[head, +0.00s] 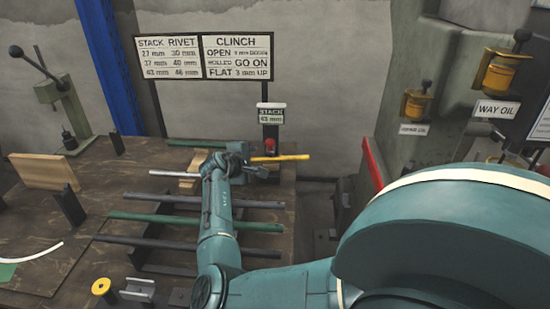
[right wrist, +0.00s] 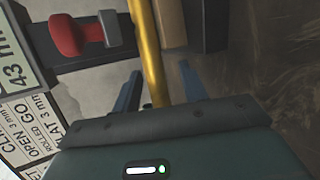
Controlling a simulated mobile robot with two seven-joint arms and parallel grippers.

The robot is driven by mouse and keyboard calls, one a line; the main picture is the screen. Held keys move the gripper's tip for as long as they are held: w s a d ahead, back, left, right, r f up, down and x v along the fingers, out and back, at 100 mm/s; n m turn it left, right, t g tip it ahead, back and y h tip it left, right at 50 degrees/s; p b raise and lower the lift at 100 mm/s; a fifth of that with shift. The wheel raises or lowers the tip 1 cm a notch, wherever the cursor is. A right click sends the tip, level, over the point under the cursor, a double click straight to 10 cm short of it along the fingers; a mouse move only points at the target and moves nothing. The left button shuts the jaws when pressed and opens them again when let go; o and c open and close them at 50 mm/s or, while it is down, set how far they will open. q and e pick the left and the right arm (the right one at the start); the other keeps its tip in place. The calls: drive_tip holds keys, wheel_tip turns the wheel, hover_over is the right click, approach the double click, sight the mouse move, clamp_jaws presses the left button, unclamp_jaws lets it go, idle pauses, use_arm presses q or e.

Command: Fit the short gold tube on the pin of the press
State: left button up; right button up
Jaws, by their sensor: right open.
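A gold tube (head: 290,157) lies at the back right of the bench, its right end past the bench edge. My right gripper (head: 262,170) is at its left part, open. In the right wrist view the gold tube (right wrist: 146,45) runs between the two blue fingers of my right gripper (right wrist: 159,72), with a gap on both sides. The tube's left end is hidden behind the gripper. My left gripper is not in view.
Green, grey and silver tubes (head: 172,174) lie across dark rests on the bench. A red knob (head: 270,146) on a post under a "STACK 43 mm" sign (head: 270,115) stands close behind the gold tube. A wooden board (head: 44,171) stands at left.

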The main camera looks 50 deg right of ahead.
drive_tip(key=shift+w+d, duration=0.1)
drive_tip(key=shift+c, duration=0.4)
clamp_jaws()
